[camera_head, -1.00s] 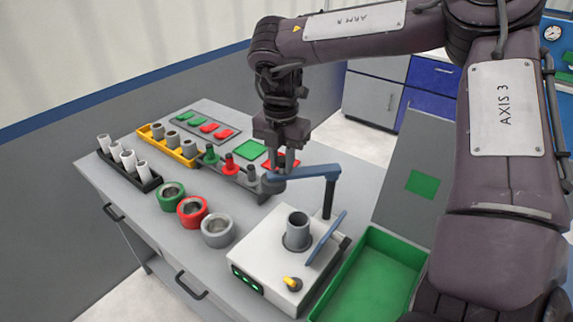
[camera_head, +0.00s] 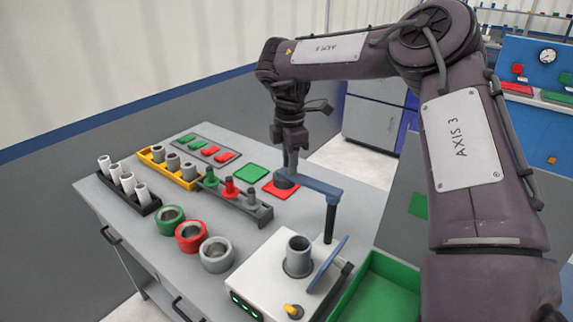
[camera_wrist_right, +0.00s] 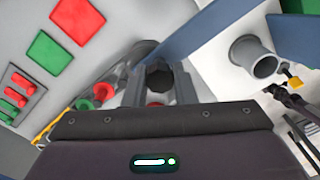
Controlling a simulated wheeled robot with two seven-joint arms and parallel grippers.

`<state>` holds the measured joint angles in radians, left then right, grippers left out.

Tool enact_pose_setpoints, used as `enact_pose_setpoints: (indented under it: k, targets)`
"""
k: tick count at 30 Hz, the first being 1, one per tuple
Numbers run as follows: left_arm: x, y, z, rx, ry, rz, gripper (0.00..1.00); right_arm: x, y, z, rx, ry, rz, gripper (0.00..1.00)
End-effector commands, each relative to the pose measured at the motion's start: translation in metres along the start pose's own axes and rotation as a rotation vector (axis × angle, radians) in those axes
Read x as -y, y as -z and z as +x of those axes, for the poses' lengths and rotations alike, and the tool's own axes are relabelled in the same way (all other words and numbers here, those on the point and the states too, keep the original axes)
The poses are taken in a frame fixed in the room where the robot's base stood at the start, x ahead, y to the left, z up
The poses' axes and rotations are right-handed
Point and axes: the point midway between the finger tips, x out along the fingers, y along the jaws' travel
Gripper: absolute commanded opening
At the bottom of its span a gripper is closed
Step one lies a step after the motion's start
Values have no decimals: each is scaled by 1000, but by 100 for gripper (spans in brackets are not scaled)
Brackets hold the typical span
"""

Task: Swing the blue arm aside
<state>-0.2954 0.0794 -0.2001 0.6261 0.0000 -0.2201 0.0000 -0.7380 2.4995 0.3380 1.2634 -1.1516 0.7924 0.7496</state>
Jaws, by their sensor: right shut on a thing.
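The blue arm (camera_head: 318,188) is a flat bar on top of a dark upright post (camera_head: 330,222) behind the white box. It reaches back and left from the post, and its grey end piece (camera_head: 285,181) hangs over the edge of the red square pad. My right gripper (camera_head: 289,170) points down and is shut at that far end. In the right wrist view the fingers (camera_wrist_right: 160,88) close around a dark knob (camera_wrist_right: 160,74), with the blue bar (camera_wrist_right: 212,38) running up and right. My left gripper is not in view.
The white box (camera_head: 262,262) carries a grey upright pipe (camera_head: 298,256) and a tilted blue plate (camera_head: 327,264). A grey rack (camera_head: 250,205) holds green and red pieces. Thick rings (camera_head: 190,236) stand in front. A green tray (camera_head: 375,290) lies at right.

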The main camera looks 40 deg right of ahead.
Motion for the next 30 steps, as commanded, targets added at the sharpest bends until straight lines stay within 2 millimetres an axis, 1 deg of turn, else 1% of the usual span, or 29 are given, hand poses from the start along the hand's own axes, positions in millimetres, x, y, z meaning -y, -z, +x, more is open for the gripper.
enact_pose_setpoints:
  k: [9,20,21,25,30]
  targets:
    - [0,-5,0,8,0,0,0,-4,-5,-1,-2,-1,58,0]
    - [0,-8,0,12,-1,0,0,-5,-6,-1,0,-3,62,0]
    - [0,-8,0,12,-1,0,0,-5,-6,-1,0,-4,63,28]
    - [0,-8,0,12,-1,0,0,-5,-6,-1,0,-2,61,45]
    - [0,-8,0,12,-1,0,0,-4,-6,0,0,-1,60,46]
